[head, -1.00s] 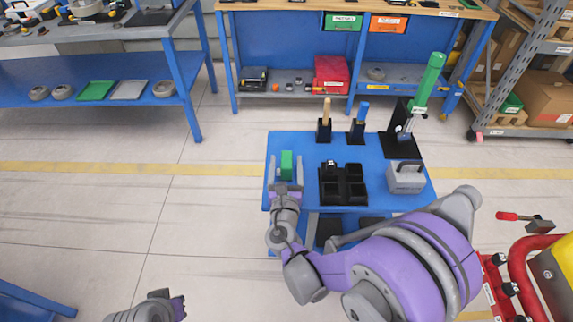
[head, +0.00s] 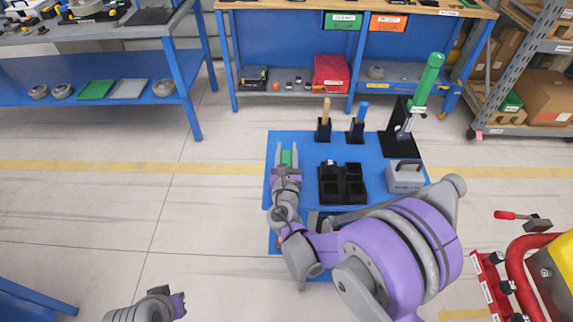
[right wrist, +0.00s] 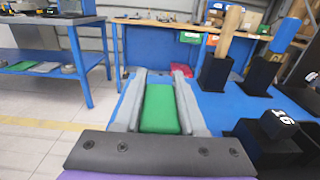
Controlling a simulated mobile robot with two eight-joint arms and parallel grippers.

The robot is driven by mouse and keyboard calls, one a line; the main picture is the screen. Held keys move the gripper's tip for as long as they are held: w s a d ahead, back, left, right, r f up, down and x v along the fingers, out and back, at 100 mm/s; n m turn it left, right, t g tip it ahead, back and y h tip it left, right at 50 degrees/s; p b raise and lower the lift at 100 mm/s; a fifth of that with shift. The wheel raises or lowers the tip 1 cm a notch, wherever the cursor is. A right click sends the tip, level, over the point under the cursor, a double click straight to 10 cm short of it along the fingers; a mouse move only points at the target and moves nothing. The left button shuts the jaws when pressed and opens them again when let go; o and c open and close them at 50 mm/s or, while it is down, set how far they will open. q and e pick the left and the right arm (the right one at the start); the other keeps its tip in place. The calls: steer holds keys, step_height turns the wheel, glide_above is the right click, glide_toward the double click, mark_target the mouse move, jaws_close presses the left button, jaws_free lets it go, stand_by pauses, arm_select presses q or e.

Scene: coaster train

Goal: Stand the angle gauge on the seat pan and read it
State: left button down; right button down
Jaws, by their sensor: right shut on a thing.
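A green block (head: 287,158), which looks like the angle gauge, is at the left part of the blue cart top (head: 305,142). My right gripper (head: 287,150) is shut on it, with one grey finger along each side. The right wrist view shows the green block (right wrist: 160,108) lengthwise between the fingers; any scale on it does not show. I cannot tell whether it touches the cart top. My left gripper (head: 180,304) is at the bottom left, far from the cart, and its jaws are too small to judge. I cannot make out a seat pan.
Right of my right gripper stand a black compartment block (head: 343,184), a grey handled case (head: 405,178), two upright handles in black holders (head: 324,130) and a green cylinder on a stand (head: 428,80). Red tubing and a yellow part (head: 555,270) are at right.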

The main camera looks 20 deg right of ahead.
steer(key=shift+r, duration=0.1)
step_height(320, 180, up, 10)
steer(key=shift+f+p, duration=0.1)
steer(key=shift+p, duration=0.8)
